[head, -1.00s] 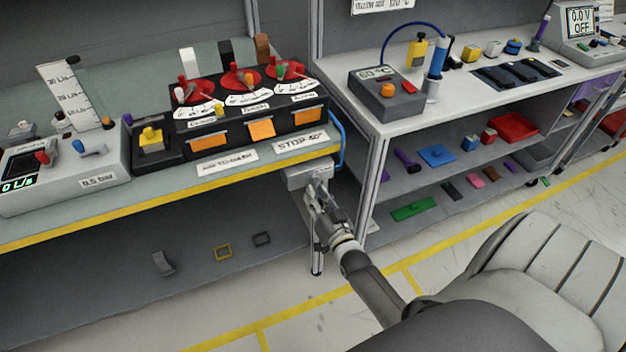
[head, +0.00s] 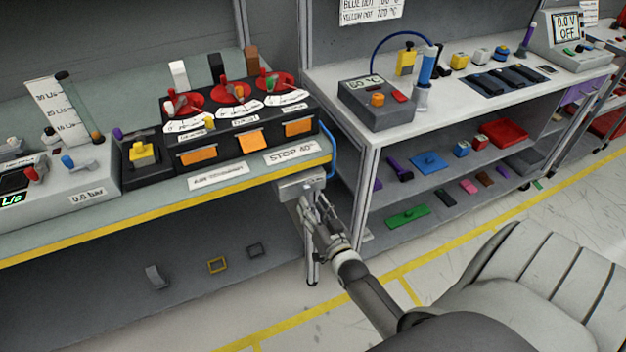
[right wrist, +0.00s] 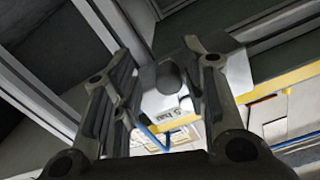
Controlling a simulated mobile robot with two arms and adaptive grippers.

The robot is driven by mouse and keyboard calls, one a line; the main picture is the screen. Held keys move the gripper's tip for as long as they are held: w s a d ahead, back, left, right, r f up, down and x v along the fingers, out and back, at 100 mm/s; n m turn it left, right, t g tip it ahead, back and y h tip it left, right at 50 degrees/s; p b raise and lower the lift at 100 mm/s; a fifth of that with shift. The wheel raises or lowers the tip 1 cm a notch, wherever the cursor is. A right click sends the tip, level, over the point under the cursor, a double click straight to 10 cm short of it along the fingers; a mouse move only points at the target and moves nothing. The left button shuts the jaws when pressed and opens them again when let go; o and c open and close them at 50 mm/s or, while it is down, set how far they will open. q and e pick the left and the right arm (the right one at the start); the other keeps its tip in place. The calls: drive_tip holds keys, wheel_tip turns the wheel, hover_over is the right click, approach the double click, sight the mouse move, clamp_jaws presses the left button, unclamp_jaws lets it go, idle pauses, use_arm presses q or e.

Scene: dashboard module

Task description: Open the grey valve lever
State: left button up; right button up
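A small grey box (head: 299,186) with a label hangs under the right front corner of the left bench. It also shows in the right wrist view as a pale block (right wrist: 165,108) with lettering ending in "bar". A dark grey rounded part (right wrist: 172,77), which looks like the end of the valve lever, stands out in front of this box. My right gripper (head: 309,202) is at the box, with its fingers (right wrist: 158,75) apart on either side of the rounded part. A gap shows on its left; contact on the right is unclear. The rest of the lever is hidden. My left gripper is out of view.
A bench leg and the white shelf unit's post (head: 362,195) stand close to my right gripper. A blue hose (head: 330,150) runs down beside the bench corner. The left bench (head: 120,222) carries control modules above. Floor in front is clear.

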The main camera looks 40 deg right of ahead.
drive_tip(key=shift+a+r, duration=0.1)
drive_tip(key=shift+a, duration=0.1)
drive_tip(key=shift+s, duration=0.1)
drive_tip(key=v, duration=1.1)
drive_tip(key=shift+s, duration=0.4)
drive_tip(key=s+a+f+n+g+y, duration=0.1)
drive_tip(key=s+a+f+g, duration=0.2)
drive_tip(key=f, duration=0.6)
drive_tip(key=s+a+f+n+g+y, duration=0.2)
drive_tip(key=s+a+f, duration=0.2)
drive_tip(key=f, duration=0.5)
drive_tip(key=s+a+f+n+g+y, duration=0.1)
drive_tip(key=s+a+f+g, duration=0.2)
drive_tip(key=f, duration=0.6)
drive_tip(key=s+f+n+g, duration=0.1)
drive_tip(key=s+f+g, duration=0.1)
drive_tip(key=s+f, duration=0.2)
drive_tip(key=s+a+f+n+g, duration=0.1)
drive_tip(key=s+f+n+g, duration=0.1)
drive_tip(key=s, duration=0.9)
drive_tip(key=s+f+n+g, duration=0.1)
drive_tip(key=s+f+g, duration=0.3)
drive_tip(key=s+f, duration=0.2)
drive_tip(key=shift+s+a+f+n, duration=0.15)
drive_tip(key=shift+s+f+n, duration=0.2)
drive_tip(key=shift+s, duration=0.3)
